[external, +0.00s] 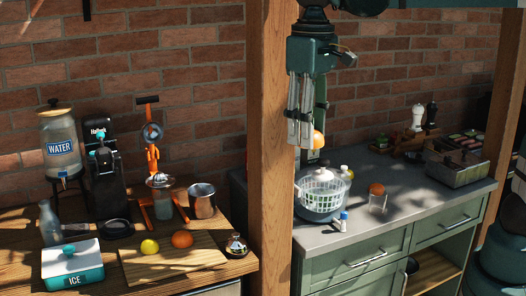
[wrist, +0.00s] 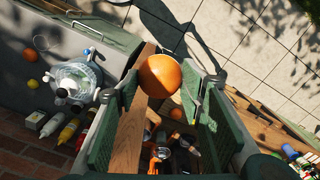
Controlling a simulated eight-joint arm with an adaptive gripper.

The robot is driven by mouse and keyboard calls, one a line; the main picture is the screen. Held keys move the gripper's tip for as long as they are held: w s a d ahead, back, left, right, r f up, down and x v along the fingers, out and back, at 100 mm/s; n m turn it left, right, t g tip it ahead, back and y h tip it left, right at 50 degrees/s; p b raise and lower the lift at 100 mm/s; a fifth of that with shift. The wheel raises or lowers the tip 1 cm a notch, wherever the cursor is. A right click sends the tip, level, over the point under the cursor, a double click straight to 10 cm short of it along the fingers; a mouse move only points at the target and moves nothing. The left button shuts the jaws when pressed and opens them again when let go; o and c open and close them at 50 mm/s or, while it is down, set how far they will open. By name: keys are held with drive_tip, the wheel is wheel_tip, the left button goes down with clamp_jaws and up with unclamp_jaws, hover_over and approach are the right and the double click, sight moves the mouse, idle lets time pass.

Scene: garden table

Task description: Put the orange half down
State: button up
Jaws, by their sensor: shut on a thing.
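My gripper (external: 309,143) hangs high over the left end of the grey counter (external: 424,196), just right of the wooden post. It is shut on the orange half (external: 317,139), a rounded orange fruit piece held between the fingertips, well above the surface. In the wrist view the orange half (wrist: 159,75) sits between the two green finger pads; its cut face does not show. A cutting board (external: 190,259) on the wooden table at left bears a lemon (external: 149,247) and another orange piece (external: 182,239).
An orange press (external: 152,160), a metal cup (external: 202,201) and an ice box (external: 72,264) crowd the table. The wooden post (external: 268,150) divides the surfaces.

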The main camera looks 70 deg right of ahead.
drive_tip(key=d+r+m+p, duration=0.1)
drive_tip(key=d+r+p, duration=0.1)
drive_tip(key=d, duration=0.9)
drive_tip(key=d+r+p, duration=0.1)
drive_tip(key=d+p, duration=0.2)
drive_tip(key=d, duration=0.8)
drive_tip(key=w+d+f+n, duration=0.1)
drive_tip(key=w+d+f, duration=0.25)
drive_tip(key=d, duration=0.35)
drive_tip(key=w+d+f, duration=0.2)
drive_tip(key=w+d, duration=0.2)
drive_tip(key=d, duration=0.4)
drive_tip(key=n+p, duration=0.3)
drive_tip(key=n, duration=0.1)
hover_over(340, 160)
wheel_tip(340, 160, down, 27)
drive_tip(key=shift+d+f, duration=0.1)
drive_tip(key=shift+d, duration=0.2)
drive_tip(key=shift+f, duration=3.15)
